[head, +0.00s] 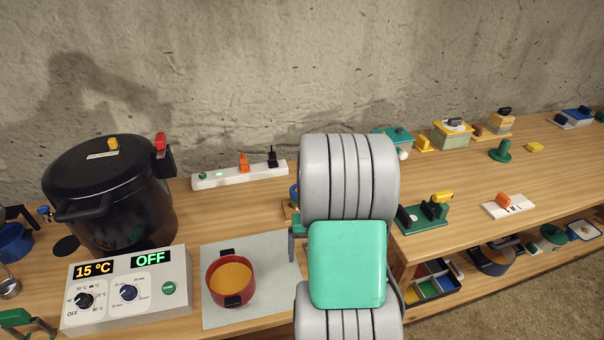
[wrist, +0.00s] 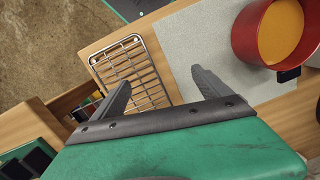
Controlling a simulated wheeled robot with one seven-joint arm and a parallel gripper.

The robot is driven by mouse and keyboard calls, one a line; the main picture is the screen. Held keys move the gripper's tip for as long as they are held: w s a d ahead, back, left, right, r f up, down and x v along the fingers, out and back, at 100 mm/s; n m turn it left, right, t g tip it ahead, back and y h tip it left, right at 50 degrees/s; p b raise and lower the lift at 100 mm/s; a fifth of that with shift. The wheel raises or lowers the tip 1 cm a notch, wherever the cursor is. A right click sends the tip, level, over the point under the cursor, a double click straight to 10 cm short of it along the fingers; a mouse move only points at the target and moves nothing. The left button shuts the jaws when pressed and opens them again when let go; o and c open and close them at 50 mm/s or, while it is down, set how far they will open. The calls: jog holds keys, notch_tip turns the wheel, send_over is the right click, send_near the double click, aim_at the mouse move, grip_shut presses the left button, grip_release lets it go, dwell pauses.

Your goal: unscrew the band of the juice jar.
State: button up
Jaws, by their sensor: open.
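I cannot make out the juice jar or its band in either view. My arm hides a middle part of the bench in the head view, where a small blue and orange piece shows at its left edge. My gripper (wrist: 162,90) is open and empty in the wrist view, with its two dark fingers apart above a wire rack (wrist: 124,63) and the edge of a pale grey mat (wrist: 196,45). In the head view my arm mostly covers the gripper.
A red pot (head: 212,293) with orange contents stands on the mat (head: 274,252), also in the wrist view (wrist: 242,45). Left are a black canner (head: 115,205) and a control box (head: 130,290) reading OFF. Behind is a power strip (head: 220,178). Fixtures stand right, including a green one (head: 423,219).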

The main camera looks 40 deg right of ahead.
jog(key=shift+t, duration=0.3)
jog(key=w+d, duration=0.1)
jog(key=w+d+f, duration=0.1)
jog(key=d, duration=0.1)
jog(key=w+d+f, duration=0.1)
jog(key=w+d, duration=0.1)
jog(key=shift+w+d, duration=0.1)
jog(key=shift+d, duration=0.05)
jog(key=w+d+t, duration=0.1)
jog(key=w+d, duration=0.2)
jog(key=w, duration=0.2)
jog(key=n+t+h, duration=0.2)
jog(key=n+t, duration=0.2)
send_near(299, 189)
jog(key=shift+w+f+g, duration=0.3)
jog(key=shift+f, duration=0.1)
jog(key=p+x, duration=0.2)
jog(key=x, duration=0.5)
jog(key=shift+f, duration=0.1)
